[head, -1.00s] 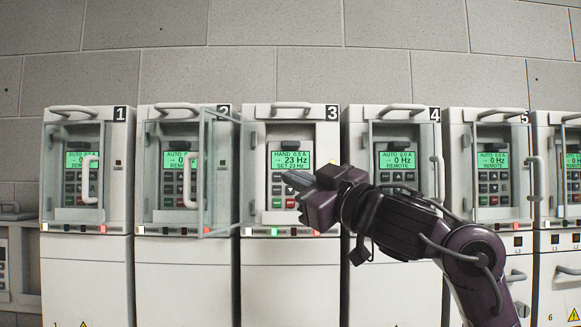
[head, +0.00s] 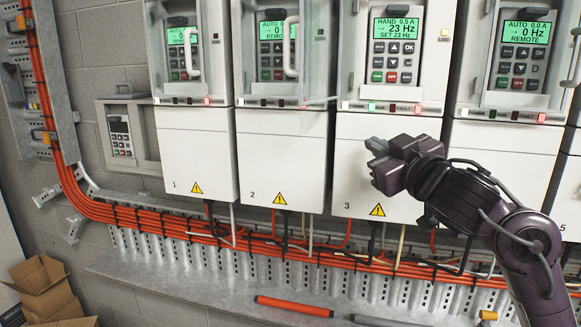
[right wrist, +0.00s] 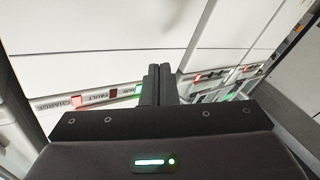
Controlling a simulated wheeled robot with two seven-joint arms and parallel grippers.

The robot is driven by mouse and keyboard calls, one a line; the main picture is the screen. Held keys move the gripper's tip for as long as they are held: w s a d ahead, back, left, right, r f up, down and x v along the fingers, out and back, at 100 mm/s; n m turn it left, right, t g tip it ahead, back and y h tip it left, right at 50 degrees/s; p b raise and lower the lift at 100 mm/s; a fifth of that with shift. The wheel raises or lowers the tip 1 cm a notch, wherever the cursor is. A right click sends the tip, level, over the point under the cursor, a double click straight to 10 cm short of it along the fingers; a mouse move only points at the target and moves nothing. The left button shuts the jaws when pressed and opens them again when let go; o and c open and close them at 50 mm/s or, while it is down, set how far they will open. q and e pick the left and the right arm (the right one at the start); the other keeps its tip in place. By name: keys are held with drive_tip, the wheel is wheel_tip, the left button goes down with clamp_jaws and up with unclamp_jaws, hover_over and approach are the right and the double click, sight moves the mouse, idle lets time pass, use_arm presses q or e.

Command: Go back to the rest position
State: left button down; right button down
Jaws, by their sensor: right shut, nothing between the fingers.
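My right gripper (head: 376,155) is shut and empty. In the head view it is in front of the white lower panel of drive 3 (head: 360,178), below that drive's keypad (head: 394,50). The keypad display reads HAND, 23 Hz, SET 23 Hz. In the right wrist view the two dark fingers (right wrist: 158,85) are together, with white cabinet fronts and indicator lights beyond them. My left gripper is not in view.
Drive 1 (head: 190,160) and drive 2 (head: 280,160) stand to the left. Orange cables (head: 150,219) run along the wall below. A metal ledge (head: 200,285) holds an orange rod (head: 295,306). Cardboard boxes (head: 40,285) stand at the lower left.

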drive_tip(key=s+d+f+m+g+h, duration=0.1)
drive_tip(key=s+f+m+g+h, duration=0.2)
drive_tip(key=f, duration=1.2)
drive_tip(key=s+f+m+g+h, duration=0.1)
drive_tip(key=s+f+g+h, duration=0.3)
drive_tip(key=f, duration=1)
drive_tip(key=s+d+f+m+g+y, duration=0.1)
drive_tip(key=s+f+g, duration=0.3)
drive_tip(key=s+f, duration=0.65)
drive_tip(key=s+d+f+m+g, duration=0.1)
drive_tip(key=s+f+g, duration=0.45)
drive_tip(key=s, duration=0.75)
wheel_tip(320, 180, down, 35)
drive_tip(key=s+b, duration=0.2)
drive_tip(key=s, duration=0.1)
drive_tip(key=s+d+f, duration=0.1)
drive_tip(key=s+f, duration=0.8)
drive_tip(key=s+d+f+b, duration=0.1)
drive_tip(key=s+d+f, duration=0.1)
drive_tip(key=s+f, duration=0.7)
drive_tip(key=shift+s+d+n+g, duration=0.25)
drive_tip(key=shift+s+n+g, duration=0.05)
drive_tip(key=shift+g, duration=0.05)
